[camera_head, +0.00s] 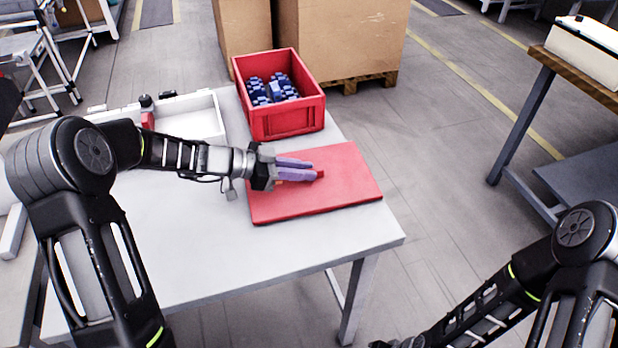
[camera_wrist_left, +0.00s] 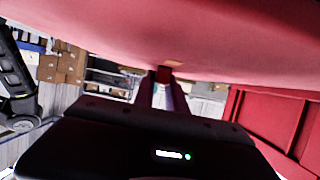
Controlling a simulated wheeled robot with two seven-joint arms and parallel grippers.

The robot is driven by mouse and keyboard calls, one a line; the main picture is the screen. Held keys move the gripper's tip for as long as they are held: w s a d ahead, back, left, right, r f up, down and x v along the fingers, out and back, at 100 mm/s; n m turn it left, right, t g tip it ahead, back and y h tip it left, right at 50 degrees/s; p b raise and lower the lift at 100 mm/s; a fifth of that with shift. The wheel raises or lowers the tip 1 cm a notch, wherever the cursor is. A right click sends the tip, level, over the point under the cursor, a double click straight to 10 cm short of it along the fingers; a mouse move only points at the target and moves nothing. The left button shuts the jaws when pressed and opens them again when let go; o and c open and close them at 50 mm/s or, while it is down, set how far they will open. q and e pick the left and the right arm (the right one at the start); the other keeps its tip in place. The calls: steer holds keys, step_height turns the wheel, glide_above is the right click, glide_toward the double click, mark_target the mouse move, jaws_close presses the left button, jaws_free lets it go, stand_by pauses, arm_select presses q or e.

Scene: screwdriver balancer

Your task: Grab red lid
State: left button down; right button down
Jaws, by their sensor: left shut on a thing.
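The red lid (camera_head: 345,190) is a flat red slab at the right side of the grey table, in front of the red crate. It also fills the top of the left wrist view (camera_wrist_left: 150,40). My left gripper (camera_head: 318,174) reaches over the lid from the left, its purple fingers nearly level. They are shut on a small red knob of the lid, which shows between the fingertips in the left wrist view. I cannot tell whether the lid rests on the table or is slightly raised.
The open red crate (camera_head: 290,124) with several blue items (camera_head: 272,90) stands behind the lid. A white tray (camera_head: 195,120) is to its left. The grey table (camera_head: 200,245) is clear at the front. Cardboard boxes (camera_head: 345,38) on a pallet stand behind the table.

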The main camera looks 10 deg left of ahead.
arm_select(q)
steer(key=shift+r, duration=0.1)
stand_by(0.6)
steer(key=shift+r, duration=0.7)
step_height(320, 180, up, 2)
steer(key=shift+r+b, duration=0.1)
steer(key=shift+b, duration=0.45)
steer(key=s+a+b, duration=0.1)
steer(key=s+a, duration=0.1)
steer(key=a, duration=0.3)
steer(key=s+a+b, duration=0.1)
steer(key=s+a, duration=0.2)
steer(key=a, duration=0.2)
steer(key=s+a+b, duration=0.1)
steer(key=s+a, duration=0.2)
steer(key=a, duration=0.2)
steer(key=shift+s+a, duration=0.3)
steer(key=shift+a, duration=0.15)
steer(key=shift+d, duration=0.1)
